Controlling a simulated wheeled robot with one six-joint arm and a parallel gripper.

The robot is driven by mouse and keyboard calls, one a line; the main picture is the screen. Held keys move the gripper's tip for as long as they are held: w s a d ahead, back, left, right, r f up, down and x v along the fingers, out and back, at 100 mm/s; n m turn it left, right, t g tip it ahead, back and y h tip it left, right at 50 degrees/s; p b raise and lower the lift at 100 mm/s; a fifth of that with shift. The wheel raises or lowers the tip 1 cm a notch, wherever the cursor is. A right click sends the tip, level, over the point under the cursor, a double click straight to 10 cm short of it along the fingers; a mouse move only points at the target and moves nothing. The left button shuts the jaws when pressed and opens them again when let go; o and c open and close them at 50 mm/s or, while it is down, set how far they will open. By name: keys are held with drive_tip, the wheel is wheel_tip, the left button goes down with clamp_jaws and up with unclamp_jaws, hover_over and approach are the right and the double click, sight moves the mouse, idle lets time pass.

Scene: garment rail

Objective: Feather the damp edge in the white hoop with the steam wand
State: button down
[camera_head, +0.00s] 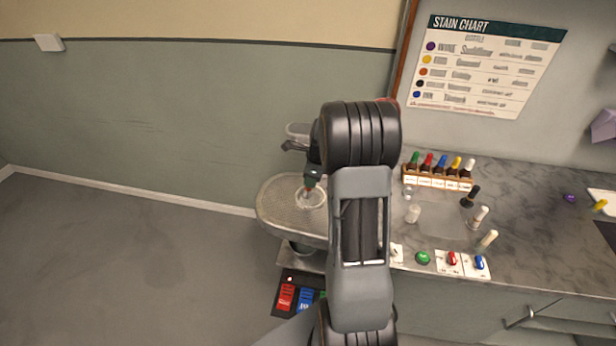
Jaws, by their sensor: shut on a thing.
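The white hoop (313,204) is a small pale ring on the perforated grey board, left of my arm. My gripper (313,167) is above the hoop, partly hidden by my own wrist. It is shut on a dark thing with a copper-coloured tip, which looks like the steam wand (309,185). The tip points down at the hoop; I cannot tell whether it touches. The damp edge is too small to make out.
The perforated board (276,206) stands left of the marble counter (540,233). A rack of coloured bottles (438,181) is at the counter's back. Loose bottles and a green button (422,258) lie right of my arm. Red and blue pedals (287,297) are below.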

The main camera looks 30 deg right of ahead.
drive_tip(key=shift+s+d, duration=0.1)
drive_tip(key=shift+s, duration=0.35)
drive_tip(key=shift+s+d, duration=0.1)
drive_tip(key=shift+d, duration=0.05)
drive_tip(key=shift+s+d, duration=0.8)
drive_tip(key=shift+d, duration=0.05)
drive_tip(key=shift+d, duration=0.15)
drive_tip(key=shift+d, duration=1.1)
drive_tip(key=shift+d, duration=0.1)
drive_tip(key=shift+w+d+p, duration=0.25)
drive_tip(key=shift+w+d, duration=0.05)
drive_tip(key=shift+d, duration=0.2)
drive_tip(key=shift+w+d+p, duration=0.2)
drive_tip(key=shift+w+d, duration=0.05)
drive_tip(key=shift+d, duration=0.25)
